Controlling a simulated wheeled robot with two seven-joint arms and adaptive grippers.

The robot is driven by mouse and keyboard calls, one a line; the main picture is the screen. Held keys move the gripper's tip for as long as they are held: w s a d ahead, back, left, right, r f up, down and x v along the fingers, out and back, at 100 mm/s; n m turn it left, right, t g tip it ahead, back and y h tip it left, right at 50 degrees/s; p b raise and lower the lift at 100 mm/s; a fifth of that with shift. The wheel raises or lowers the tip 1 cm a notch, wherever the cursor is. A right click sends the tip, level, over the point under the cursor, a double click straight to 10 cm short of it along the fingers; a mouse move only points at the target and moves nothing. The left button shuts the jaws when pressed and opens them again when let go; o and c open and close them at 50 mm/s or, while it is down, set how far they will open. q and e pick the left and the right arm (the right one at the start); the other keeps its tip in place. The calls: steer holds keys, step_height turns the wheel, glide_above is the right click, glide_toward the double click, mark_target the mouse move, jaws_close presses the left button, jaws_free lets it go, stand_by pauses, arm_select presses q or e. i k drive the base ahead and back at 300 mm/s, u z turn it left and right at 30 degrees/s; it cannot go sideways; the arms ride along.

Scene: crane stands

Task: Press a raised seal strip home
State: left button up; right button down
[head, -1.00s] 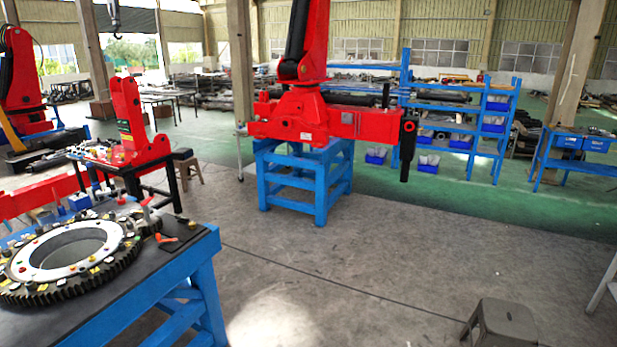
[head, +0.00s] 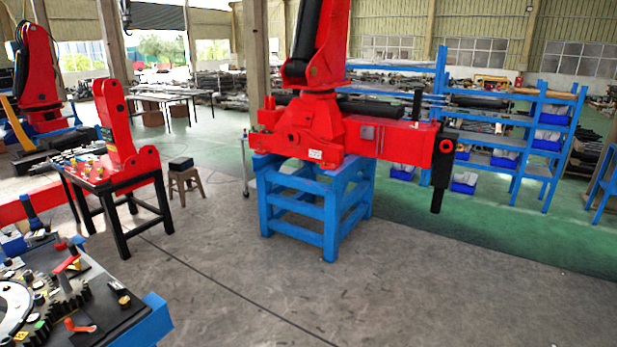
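No seal strip can be made out in the head view. A large red crane assembly (head: 385,139) rests on a blue stand (head: 328,212) in the middle. At the lower left, a dark toothed ring (head: 62,318) with small coloured parts lies on a workbench with a dark top (head: 105,305) and is cut off by the picture's edge. Neither of my grippers is in view.
A black table (head: 115,181) with a red bracket stands at left, a small stool (head: 185,180) beside it. Blue shelving (head: 500,140) stands behind the crane at right. The grey floor (head: 400,290) in front of the blue stand is clear.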

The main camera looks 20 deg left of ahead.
mark_target(21, 323)
steer(key=u, duration=0.25)
steer(key=i, duration=1.45)
steer(key=u, duration=1.25)
steer(key=i, duration=0.85)
steer(key=u, duration=1.55)
steer(key=i, duration=0.5)
steer(key=u, duration=0.25)
